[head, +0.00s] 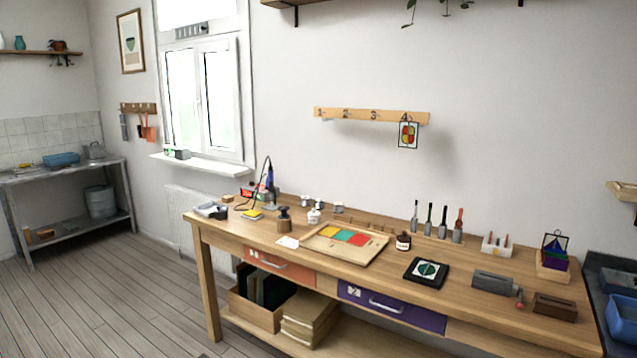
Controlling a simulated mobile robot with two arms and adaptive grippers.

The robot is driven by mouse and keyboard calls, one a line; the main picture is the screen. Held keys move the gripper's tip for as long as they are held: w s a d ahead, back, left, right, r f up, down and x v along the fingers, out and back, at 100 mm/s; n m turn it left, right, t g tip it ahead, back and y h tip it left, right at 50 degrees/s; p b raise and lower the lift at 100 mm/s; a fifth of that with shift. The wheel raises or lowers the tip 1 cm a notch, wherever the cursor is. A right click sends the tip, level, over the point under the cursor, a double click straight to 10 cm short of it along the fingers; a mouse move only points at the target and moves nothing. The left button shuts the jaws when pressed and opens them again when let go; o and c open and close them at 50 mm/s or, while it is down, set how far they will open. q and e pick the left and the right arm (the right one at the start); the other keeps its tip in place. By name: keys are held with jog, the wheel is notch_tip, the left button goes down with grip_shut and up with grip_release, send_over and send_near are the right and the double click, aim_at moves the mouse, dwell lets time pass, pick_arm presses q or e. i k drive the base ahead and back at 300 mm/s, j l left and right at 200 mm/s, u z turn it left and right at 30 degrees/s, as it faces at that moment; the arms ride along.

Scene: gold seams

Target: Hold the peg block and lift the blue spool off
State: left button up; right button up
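Neither gripper shows in the head view. I cannot pick out a peg block or a blue spool with certainty. A small brown block with a dark top (283,220) stands near the left part of the workbench (400,293). A few small grey and white pieces (306,201) sit near the wall edge, too small to tell whether they are spools. A slim upright blue item (269,178) stands at the back left. A pale block with upright pegs (495,246) stands at the right.
A wooden tray (318,246) with coloured panels lies mid-bench. Floor (110,290) is clear at left.

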aim_at(284, 215)
jog(key=i+j+z, duration=0.5)
jog(key=j, duration=0.25)
jog(key=i+j+z, duration=0.25)
jog(key=j, duration=0.2)
